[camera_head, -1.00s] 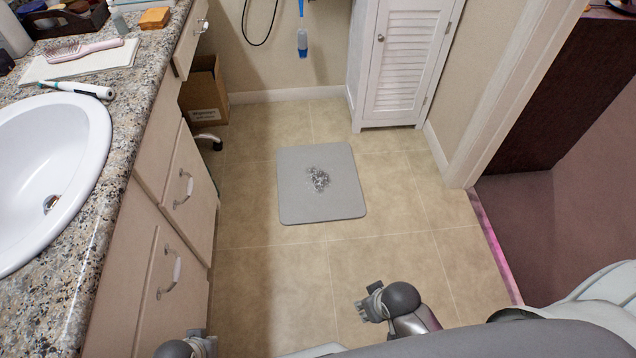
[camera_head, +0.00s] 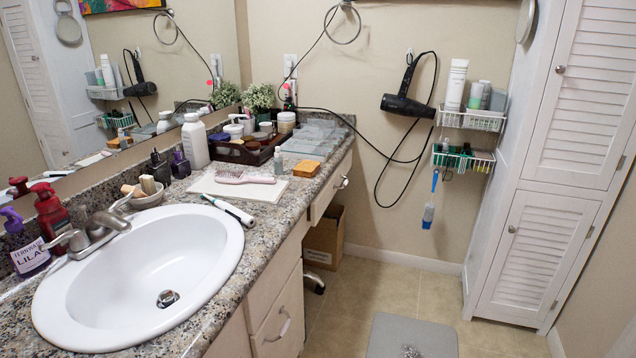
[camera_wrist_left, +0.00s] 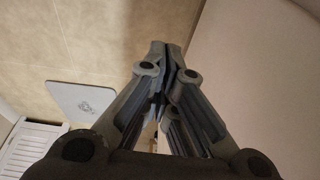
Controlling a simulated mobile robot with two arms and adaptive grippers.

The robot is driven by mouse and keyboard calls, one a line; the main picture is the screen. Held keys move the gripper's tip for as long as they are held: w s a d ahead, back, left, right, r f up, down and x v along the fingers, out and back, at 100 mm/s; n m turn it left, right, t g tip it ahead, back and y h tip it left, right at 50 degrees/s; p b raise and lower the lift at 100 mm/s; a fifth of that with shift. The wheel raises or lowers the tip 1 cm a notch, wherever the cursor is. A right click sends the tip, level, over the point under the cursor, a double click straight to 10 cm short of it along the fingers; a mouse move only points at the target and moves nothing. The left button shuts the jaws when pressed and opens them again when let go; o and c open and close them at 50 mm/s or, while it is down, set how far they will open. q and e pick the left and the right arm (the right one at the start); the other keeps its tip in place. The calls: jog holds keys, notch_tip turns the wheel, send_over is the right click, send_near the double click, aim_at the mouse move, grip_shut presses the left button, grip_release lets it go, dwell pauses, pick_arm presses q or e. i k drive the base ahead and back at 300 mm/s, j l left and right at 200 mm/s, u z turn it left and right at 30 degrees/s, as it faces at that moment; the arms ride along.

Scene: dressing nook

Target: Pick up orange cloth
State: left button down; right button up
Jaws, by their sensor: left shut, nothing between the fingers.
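The orange cloth (camera_head: 306,168) looks like a small folded square. It lies on the granite counter, near its front edge toward the far end, to the right of a pink hairbrush (camera_head: 246,178). My left gripper (camera_wrist_left: 166,50) shows only in the left wrist view, with its fingers together and nothing between them. It is above the floor, away from the cloth, and the cloth is not in that view. My right gripper is in neither view.
The counter (camera_head: 285,205) also holds a white sink (camera_head: 95,300), a white towel (camera_head: 215,188), an electric toothbrush (camera_head: 228,210), a dark tray (camera_head: 228,152) and bottles. A box (camera_head: 325,238) stands beside the cabinet. A grey mat (camera_head: 400,335) lies on open floor.

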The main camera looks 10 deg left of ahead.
aim_at(306, 169)
jog(key=i+l+u, duration=0.1)
jog(key=i+l, duration=0.4)
jog(key=i, duration=0.15)
jog(key=i+l+u, duration=0.1)
jog(key=i+l, duration=0.4)
jog(key=i, duration=0.15)
